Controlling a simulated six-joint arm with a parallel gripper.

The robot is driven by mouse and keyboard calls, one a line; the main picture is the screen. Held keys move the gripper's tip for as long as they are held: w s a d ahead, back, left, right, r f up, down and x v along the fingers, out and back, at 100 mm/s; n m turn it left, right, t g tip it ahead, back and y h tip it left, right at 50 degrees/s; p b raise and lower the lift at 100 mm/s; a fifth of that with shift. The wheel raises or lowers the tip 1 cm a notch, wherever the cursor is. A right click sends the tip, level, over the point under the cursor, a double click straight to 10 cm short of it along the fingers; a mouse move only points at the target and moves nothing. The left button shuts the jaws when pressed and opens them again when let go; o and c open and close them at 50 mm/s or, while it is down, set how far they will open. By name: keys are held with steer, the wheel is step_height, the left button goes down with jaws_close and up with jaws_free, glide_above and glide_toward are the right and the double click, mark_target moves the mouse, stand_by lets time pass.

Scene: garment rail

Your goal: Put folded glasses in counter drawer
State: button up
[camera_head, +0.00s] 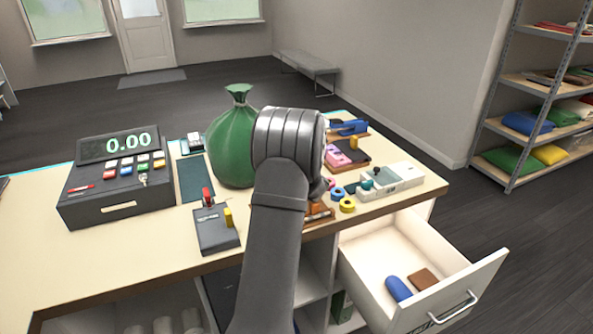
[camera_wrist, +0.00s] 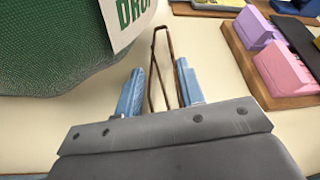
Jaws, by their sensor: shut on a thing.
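The folded glasses (camera_wrist: 153,57) show in the wrist view as a thin brown frame, long and narrow, between the blue fingers of my gripper (camera_wrist: 160,82). My gripper is shut on them over the pale counter top, just right of a green sack. Their height above the counter is hard to judge. In the head view my own arm hides the fingers and the glasses. The counter drawer (camera_head: 468,286) is pulled open at the lower right. A blue case (camera_head: 398,288) and a brown flat piece (camera_head: 424,278) lie inside it.
The tied green sack (camera_head: 231,145) stands left of my arm, with a tag in the wrist view. A cash register (camera_head: 112,182) and card terminal (camera_head: 216,230) are further left. A white tray (camera_head: 400,178) and tape rolls (camera_head: 347,205) lie near the right edge. Much of the drawer floor is free.

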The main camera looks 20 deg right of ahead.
steer(key=shift+d+r, duration=0.25)
steer(key=shift+r, duration=0.3)
steer(key=r, duration=0.6)
steer(key=shift+d+r, duration=0.1)
steer(key=shift+d, duration=0.15)
steer(key=d, duration=1.7)
steer(key=shift+d, duration=1.05)
